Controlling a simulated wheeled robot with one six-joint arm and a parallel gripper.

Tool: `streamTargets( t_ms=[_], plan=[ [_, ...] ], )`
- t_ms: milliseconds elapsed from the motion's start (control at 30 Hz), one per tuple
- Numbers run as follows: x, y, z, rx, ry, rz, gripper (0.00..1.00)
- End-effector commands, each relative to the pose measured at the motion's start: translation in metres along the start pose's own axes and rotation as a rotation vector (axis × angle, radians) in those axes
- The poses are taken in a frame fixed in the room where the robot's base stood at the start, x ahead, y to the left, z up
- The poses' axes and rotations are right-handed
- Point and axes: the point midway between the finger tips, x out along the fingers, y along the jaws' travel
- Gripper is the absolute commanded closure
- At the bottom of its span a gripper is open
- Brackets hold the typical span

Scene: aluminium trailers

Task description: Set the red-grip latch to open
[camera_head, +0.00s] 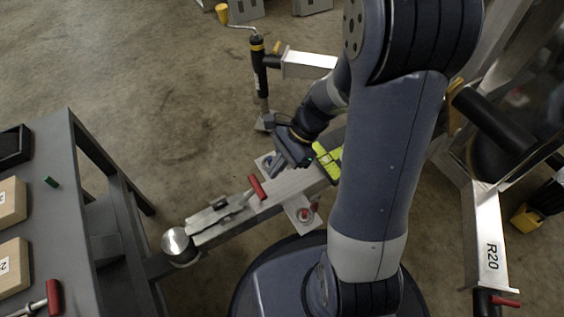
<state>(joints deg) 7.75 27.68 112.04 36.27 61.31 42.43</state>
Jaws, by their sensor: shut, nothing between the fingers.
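The red-grip latch (257,188) lies on top of the trailer's silver drawbar, its short red grip at the end of a metal lever that runs down-left towards the coupling head. The grip slants a little across the bar. My gripper (270,172) is just above and right of the grip in the picture, shut and empty. Its fingertips are small and dark here, and I cannot tell whether they touch the grip. My arm hides part of the drawbar to the right.
A round metal cap (178,243) is at the drawbar's end. A red round part (305,214) sits on a side plate, and a yellow-green strap (328,160) crosses the bar. A jack with a crank (259,70) stands behind. A grey table (75,210) with boxes is left.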

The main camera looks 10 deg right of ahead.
Motion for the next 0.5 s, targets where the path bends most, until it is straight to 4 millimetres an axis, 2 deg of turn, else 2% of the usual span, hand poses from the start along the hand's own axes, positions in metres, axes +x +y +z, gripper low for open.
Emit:
streamTargets(
  t_ms=[33,200,500],
  plan=[
    [0.014,0.0,-0.003,-0.001,-0.001,0.002,1.0],
    [0.037,0.0,-0.002,-0.001,-0.001,0.002,1.0],
    [0.047,0.0,0.0,0.0,0.0,0.0,1.0]
  ],
)
